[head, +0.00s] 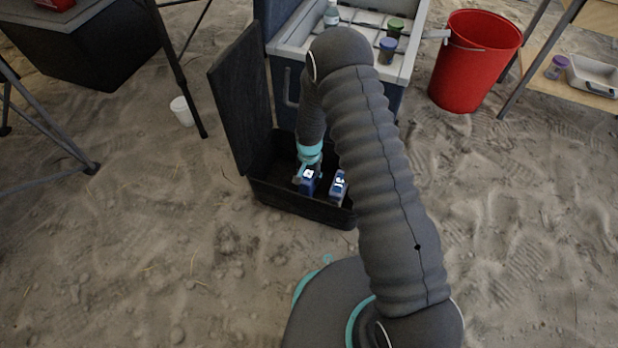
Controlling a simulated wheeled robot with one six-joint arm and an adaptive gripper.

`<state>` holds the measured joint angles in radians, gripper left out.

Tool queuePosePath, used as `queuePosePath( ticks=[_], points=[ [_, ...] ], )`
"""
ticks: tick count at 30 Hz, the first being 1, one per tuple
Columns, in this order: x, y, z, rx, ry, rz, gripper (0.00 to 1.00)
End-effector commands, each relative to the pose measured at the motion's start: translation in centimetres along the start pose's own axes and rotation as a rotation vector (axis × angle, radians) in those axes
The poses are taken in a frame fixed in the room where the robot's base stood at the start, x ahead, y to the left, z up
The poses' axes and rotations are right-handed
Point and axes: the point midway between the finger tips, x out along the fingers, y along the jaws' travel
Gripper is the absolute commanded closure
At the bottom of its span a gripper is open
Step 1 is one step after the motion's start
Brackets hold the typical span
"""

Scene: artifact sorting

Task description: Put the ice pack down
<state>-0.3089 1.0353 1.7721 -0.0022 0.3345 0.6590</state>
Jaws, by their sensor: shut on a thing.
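My gripper (309,174) reaches down into an open black case (325,213) on the sand. It is shut on a blue ice pack (307,187) with a small white label, which sits low inside the case walls. I cannot tell whether the pack touches the case floor. A second blue block (338,187) with a white marking stands in the case just right of it, apart from it. My arm hides part of the case's back and right side.
The case's raised lid (240,100) stands at the left. A cooler (290,47) with jars is behind the case. A red bucket (474,65) stands at the back right, a white cup (182,111) at the left. Table legs flank both sides. Sand in front is clear.

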Motion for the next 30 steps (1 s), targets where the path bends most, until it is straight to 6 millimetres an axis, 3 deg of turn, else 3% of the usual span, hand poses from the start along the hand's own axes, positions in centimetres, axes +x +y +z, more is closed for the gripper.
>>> queuePosePath(
  ticks=[14,15,17,30],
  points=[
    [1.16,0.0,-0.08,0.001,0.001,-0.001,1.0],
    [1.04,0.02,-0.05,0.001,0.0,0.0,0.43],
    [1.03,0.03,-0.04,0.001,0.0,0.0,0.28],
    [0.27,0.0,-0.07,0.001,0.001,-0.001,0.28]
  ],
)
